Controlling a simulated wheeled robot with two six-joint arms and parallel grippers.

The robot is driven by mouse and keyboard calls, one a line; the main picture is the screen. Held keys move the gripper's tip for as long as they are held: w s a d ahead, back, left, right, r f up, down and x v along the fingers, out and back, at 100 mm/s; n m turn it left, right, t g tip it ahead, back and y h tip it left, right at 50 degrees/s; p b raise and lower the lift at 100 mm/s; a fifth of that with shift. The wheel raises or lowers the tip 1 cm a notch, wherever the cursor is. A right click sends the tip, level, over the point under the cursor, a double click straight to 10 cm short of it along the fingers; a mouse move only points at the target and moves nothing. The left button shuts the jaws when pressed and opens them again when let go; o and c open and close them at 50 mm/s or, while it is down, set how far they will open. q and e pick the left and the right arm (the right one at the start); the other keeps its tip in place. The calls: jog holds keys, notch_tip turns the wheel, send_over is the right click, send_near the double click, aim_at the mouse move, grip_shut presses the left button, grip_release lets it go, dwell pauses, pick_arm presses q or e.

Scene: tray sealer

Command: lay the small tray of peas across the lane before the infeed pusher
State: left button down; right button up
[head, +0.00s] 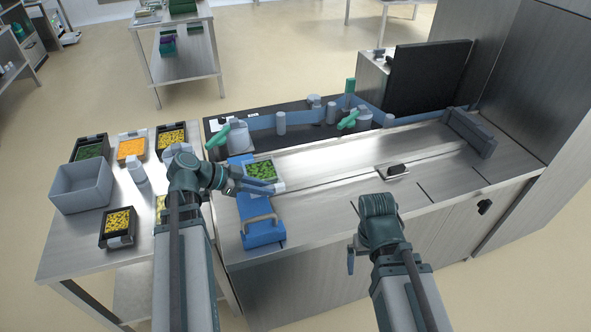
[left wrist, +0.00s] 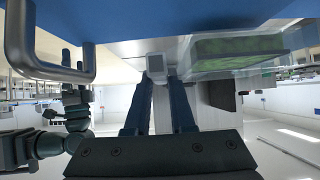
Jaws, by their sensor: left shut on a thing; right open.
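The small tray of peas (head: 262,170), clear-walled and green inside, is at the left end of the steel lane (head: 330,150), beside the blue infeed pusher (head: 262,232). My left gripper (head: 262,185) is at the tray's near side, shut on it. In the left wrist view the fingers (left wrist: 160,105) meet a small grey piece beside the tray (left wrist: 240,45). The pusher's handle (left wrist: 50,60) shows there at the upper left. I cannot tell whether the tray rests on the lane. My right gripper (head: 351,260) is open and empty before the counter's front.
A side table at the left holds a grey bin (head: 82,187), trays of corn (head: 117,222), carrots (head: 131,148) and other food. Green-handled clamps (head: 349,119) and blue guide rails line the lane's back.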

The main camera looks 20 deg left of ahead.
pick_arm(q)
jog(key=w+d, duration=0.2)
jog(key=w, duration=0.2)
jog(key=w+d+f+b, duration=0.1)
jog(key=w+d, duration=0.1)
jog(key=w, duration=0.3)
jog(key=w+d, duration=0.2)
jog(key=w, duration=0.3)
jog(key=shift+d+f, duration=0.1)
jog(key=shift+f, duration=0.15)
jog(key=shift+f+b, duration=1.75)
jog(key=shift+b, duration=0.15)
jog(key=shift+f, duration=0.1)
jog(key=shift+f+b, duration=0.25)
jog(key=shift+b, duration=0.15)
jog(key=shift+f, duration=0.1)
jog(key=shift+s, duration=0.1)
jog(key=shift+s+d+b, duration=0.1)
jog(key=shift+b, duration=0.2)
